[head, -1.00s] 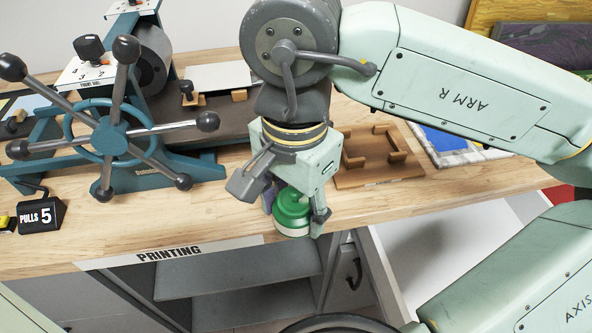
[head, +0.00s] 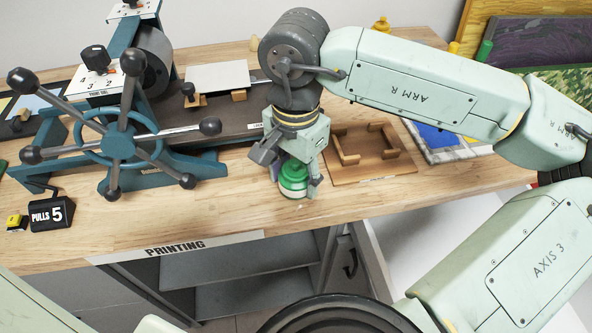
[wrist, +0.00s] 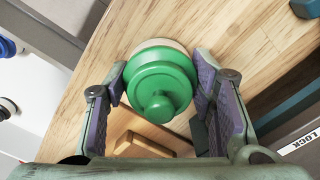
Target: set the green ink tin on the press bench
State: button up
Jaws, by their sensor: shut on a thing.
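The green ink tin (head: 293,178) has a green lid with a knob and a pale lower body. My gripper (head: 292,184) points down and is shut on it. In the wrist view the tin (wrist: 160,82) sits between the two purple-padded fingers of my gripper (wrist: 160,88). The tin is over the front part of the wooden press bench (head: 225,215), upright. I cannot tell whether its base touches the bench top.
The teal press (head: 118,147) with its spoked wheel stands left. A wooden frame with raised corner pieces (head: 365,176) lies right of the tin. A "PULLS 5" counter (head: 52,214) is at front left. Bare bench lies between press and tin.

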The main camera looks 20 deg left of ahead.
jog(key=shift+f, duration=0.15)
jog(key=o, duration=1.5)
notch_tip(320, 180, up, 12)
jog(key=shift+r+b, duration=0.2)
jog(key=shift+b, duration=0.5)
